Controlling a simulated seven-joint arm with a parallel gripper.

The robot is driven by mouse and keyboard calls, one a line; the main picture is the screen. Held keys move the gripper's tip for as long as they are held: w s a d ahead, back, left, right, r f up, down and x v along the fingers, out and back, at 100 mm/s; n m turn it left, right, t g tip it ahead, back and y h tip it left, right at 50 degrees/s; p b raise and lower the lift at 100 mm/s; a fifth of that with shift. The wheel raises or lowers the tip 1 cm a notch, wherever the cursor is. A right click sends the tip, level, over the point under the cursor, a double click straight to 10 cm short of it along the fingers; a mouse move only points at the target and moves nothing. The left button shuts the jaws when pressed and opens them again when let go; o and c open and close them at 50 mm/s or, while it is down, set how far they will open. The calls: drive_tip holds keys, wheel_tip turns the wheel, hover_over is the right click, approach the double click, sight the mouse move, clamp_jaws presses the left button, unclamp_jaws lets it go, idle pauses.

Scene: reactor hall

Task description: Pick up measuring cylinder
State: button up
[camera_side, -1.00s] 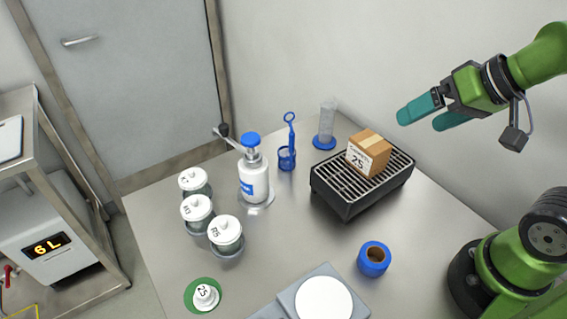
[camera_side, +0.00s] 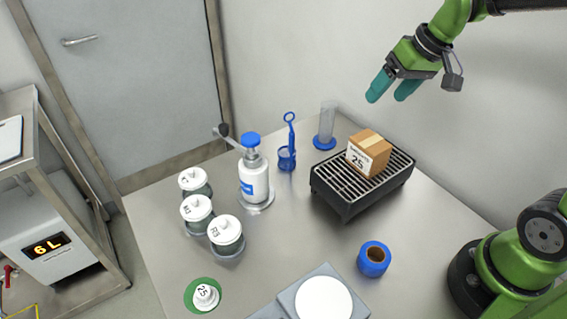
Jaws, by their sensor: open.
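The measuring cylinder (camera_side: 327,122) is a clear upright tube on a blue round base. It stands at the back of the steel table, left of the black grill-topped box. My gripper (camera_side: 386,98) has teal fingers and is open and empty. It hangs in the air at the upper right, right of the cylinder in the picture and above the cardboard box (camera_side: 369,153), apart from both. Its fingers point down and to the left.
The cardboard box sits on the black grilled stand (camera_side: 345,196), close to the cylinder. A blue tool in a holder (camera_side: 287,157) and a white pump bottle (camera_side: 254,182) stand left of it.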

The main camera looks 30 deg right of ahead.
sight(325, 116)
drive_tip(key=w+d+f+n+y, duration=0.1)
drive_tip(key=w+d+n, duration=0.2)
drive_tip(key=w+n, duration=0.75)
drive_tip(key=shift+m+g, duration=0.4)
drive_tip(key=shift+m, duration=0.05)
drive_tip(key=x, duration=1.1)
drive_tip(key=w+x, duration=0.1)
drive_tip(key=x, duration=0.5)
drive_tip(key=shift+w+d+f, duration=0.1)
drive_tip(key=shift+w+d, duration=0.1)
drive_tip(key=shift+d, duration=0.05)
drive_tip(key=shift+c, duration=0.3)
drive_tip(key=c, duration=1)
